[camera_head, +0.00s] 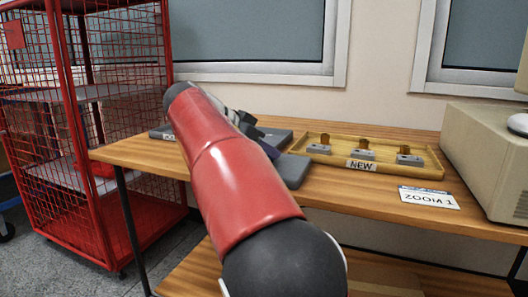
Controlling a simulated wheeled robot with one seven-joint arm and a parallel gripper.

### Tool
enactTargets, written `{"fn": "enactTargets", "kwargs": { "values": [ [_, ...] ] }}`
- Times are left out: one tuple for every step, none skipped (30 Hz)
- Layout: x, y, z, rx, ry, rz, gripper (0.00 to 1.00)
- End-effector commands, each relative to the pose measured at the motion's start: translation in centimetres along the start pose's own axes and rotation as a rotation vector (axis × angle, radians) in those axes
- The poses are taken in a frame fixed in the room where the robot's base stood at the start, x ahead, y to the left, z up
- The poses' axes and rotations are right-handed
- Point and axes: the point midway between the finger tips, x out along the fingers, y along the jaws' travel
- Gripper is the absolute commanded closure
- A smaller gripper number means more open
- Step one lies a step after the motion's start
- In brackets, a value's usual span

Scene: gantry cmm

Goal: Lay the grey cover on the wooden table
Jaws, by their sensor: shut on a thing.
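The grey cover (293,171) shows as a flat grey piece over the wooden table (390,190), just right of my red arm. My gripper (268,148) is mostly hidden behind my arm; its dark end is at the cover's far left edge. It is shut on the cover. The arm hides the cover's left part and the grip itself. I cannot tell whether the cover touches the tabletop or hangs slightly above it.
A dark grey tray or box (160,132) with a partly hidden label stands behind my arm. A wooden tray (425,172) marked NEW holds three grey parts. A red mesh cart (100,225) stands left.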

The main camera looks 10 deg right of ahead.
Motion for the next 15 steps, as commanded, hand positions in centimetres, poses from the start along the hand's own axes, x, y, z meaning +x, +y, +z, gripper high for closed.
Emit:
{"fn": "enactTargets", "kwargs": {
  "values": [
    [-0.03,0.01,-0.05,0.000,-0.001,0.000,0.95],
    [-0.03,0.00,-0.05,0.000,-0.001,0.000,0.95],
    [-0.03,0.00,-0.05,0.000,-0.001,0.000,0.95],
    [-0.03,0.00,-0.05,0.000,-0.001,0.000,0.95],
    [-0.01,0.00,-0.02,0.000,-0.001,0.001,0.95],
    [0.07,-0.01,0.09,0.000,-0.001,0.001,0.95],
    [0.02,-0.01,0.03,0.000,-0.001,0.001,0.66],
    [0.01,-0.01,0.02,0.000,-0.001,0.001,0.62],
    [0.01,-0.01,0.02,0.000,-0.001,0.001,0.57],
    [0.00,-0.02,0.02,0.000,-0.001,0.001,0.53],
    [0.01,-0.02,0.02,0.000,-0.001,0.001,0.49],
    [0.00,-0.02,0.01,0.000,-0.001,0.001,0.48],
    [0.00,-0.02,0.01,0.000,-0.001,0.001,0.48],
    [0.00,-0.02,0.01,0.000,-0.001,0.001,0.48],
    [0.00,-0.02,0.01,0.000,-0.001,0.001,0.48]
  ]
}}
